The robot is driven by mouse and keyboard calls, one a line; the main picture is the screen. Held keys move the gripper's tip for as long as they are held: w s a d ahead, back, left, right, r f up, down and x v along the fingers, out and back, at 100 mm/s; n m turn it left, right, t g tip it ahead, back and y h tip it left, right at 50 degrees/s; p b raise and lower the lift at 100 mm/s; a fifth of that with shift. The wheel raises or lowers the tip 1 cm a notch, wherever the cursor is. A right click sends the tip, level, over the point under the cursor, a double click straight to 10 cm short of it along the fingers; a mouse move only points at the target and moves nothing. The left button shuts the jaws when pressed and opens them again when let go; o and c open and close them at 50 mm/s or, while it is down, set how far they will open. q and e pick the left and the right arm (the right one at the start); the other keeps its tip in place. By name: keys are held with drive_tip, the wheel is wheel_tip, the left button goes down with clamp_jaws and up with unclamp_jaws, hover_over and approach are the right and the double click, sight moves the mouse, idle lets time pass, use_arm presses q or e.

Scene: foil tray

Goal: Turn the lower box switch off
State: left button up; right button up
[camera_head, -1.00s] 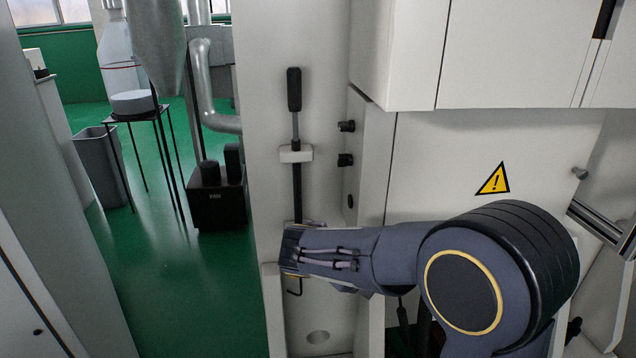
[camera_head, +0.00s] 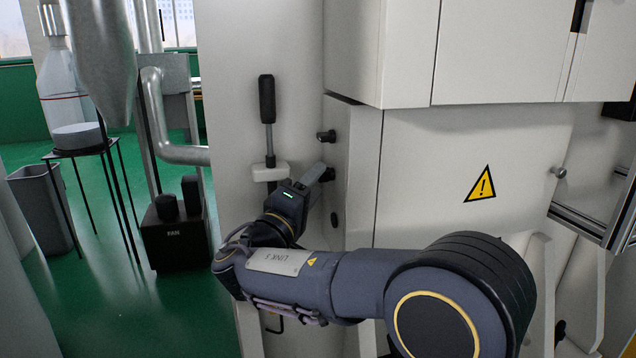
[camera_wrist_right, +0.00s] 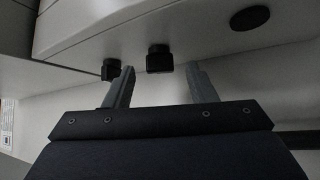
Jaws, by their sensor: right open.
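Two black switches stick out of the side wall of the pale box. The upper one (camera_head: 326,136) is clear of my gripper in the head view. The lower box switch (camera_head: 328,174) is at the fingertips of my right gripper (camera_head: 318,177) and partly covered by them. In the right wrist view, the right gripper (camera_wrist_right: 160,78) is open. The lower switch (camera_wrist_right: 159,60) lies just beyond and between its fingertips, with no clear contact. The upper switch (camera_wrist_right: 110,70) is beside the left finger's tip. My left gripper is not in view.
A black-handled lever (camera_head: 267,100) stands upright on the panel left of my gripper. A flat dark disc (camera_wrist_right: 250,18) is on the box wall, right of the fingers. A warning sign (camera_head: 481,184) marks the box front.

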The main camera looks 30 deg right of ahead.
sight(324, 175)
drive_tip(key=shift+x, duration=1.05)
drive_tip(key=shift+c, duration=0.3)
drive_tip(key=c, duration=0.9)
drive_tip(key=n+y+p, duration=0.3)
drive_tip(key=p, duration=0.4)
drive_tip(key=shift+r+n+g+y, duration=0.15)
drive_tip(key=shift+n+g+y, duration=0.15)
drive_tip(key=shift+n+g, duration=0.1)
